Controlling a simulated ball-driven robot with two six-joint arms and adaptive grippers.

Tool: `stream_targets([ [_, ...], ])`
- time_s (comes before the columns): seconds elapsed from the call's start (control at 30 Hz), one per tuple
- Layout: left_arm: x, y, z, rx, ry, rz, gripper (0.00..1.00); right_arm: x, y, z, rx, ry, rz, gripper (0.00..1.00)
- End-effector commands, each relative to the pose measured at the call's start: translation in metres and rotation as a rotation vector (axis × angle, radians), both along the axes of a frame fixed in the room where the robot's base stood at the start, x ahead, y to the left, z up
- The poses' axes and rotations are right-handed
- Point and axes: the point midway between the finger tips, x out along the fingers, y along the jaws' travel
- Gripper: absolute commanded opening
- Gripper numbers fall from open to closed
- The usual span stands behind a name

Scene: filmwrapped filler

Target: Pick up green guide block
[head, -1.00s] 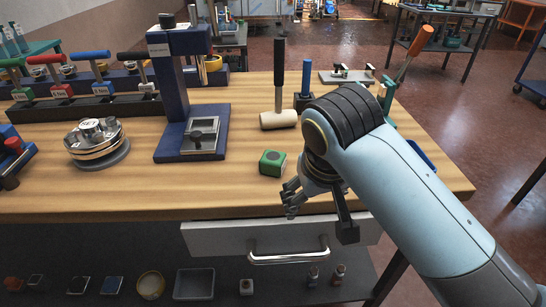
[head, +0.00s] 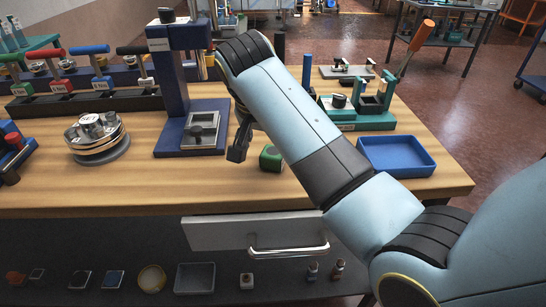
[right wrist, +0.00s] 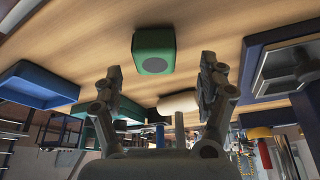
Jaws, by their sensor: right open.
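The green guide block (head: 270,158) sits on the wooden bench, partly hidden behind my right arm in the head view. In the right wrist view the green block (right wrist: 153,50) shows a dark round spot on its near face and lies in line with the space between the fingers. My right gripper (right wrist: 160,68) is open and empty, its fingers spread on either side of the block's line and apart from it. In the head view only a dark part of the right gripper (head: 240,140) shows, left of the block. My left gripper is out of view.
The blue press stand (head: 190,138) is left of the block. A blue tray (head: 397,155) and a green fixture (head: 362,119) are to the right. A pale mallet head (right wrist: 178,102) lies beyond the block in the right wrist view. The bench front is clear.

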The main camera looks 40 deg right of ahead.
Motion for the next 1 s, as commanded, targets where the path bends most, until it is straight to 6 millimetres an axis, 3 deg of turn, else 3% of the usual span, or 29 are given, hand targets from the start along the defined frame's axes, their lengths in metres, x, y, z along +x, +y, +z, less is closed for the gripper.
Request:
stream_targets([
  [0.3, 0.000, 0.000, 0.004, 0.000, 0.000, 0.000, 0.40, 0.006, -0.018, -0.040, -0.001, 0.003, 0.001, 0.75],
  [0.57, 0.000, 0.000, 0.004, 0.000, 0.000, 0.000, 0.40, 0.007, -0.019, -0.042, 0.000, 0.000, 0.001, 0.75],
  [1.0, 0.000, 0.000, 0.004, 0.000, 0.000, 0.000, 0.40, 0.007, -0.019, -0.042, 0.000, 0.001, 0.002, 0.17],
])
